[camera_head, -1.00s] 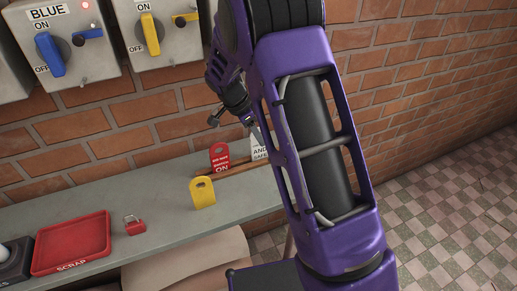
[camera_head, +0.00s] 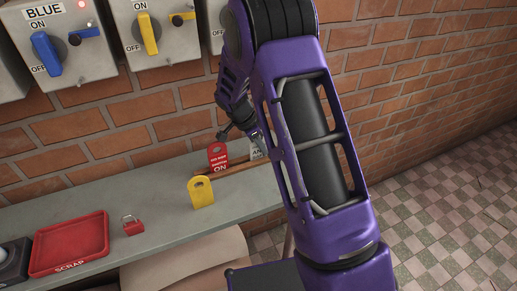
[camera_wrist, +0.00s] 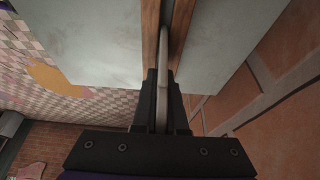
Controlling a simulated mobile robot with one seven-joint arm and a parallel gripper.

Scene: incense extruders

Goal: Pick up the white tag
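The white tag (camera_head: 257,149) stands near the back of the grey shelf, just right of the red tag, mostly hidden by my arm. In the wrist view the white tag (camera_wrist: 164,85) shows edge-on as a thin pale strip between two wooden rails (camera_wrist: 181,25). My gripper (camera_wrist: 164,78) has one black finger on each side of the tag, very close to it. I cannot tell whether the fingers press on it. In the head view my gripper's fingertips are largely hidden behind my arm.
A red tag (camera_head: 217,157) and a yellow tag (camera_head: 201,192) stand at the left by the rails. A red padlock (camera_head: 132,226) and a red scrap tray (camera_head: 70,245) lie further left. The brick wall (camera_head: 150,120) and switch boxes (camera_head: 157,30) are close behind.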

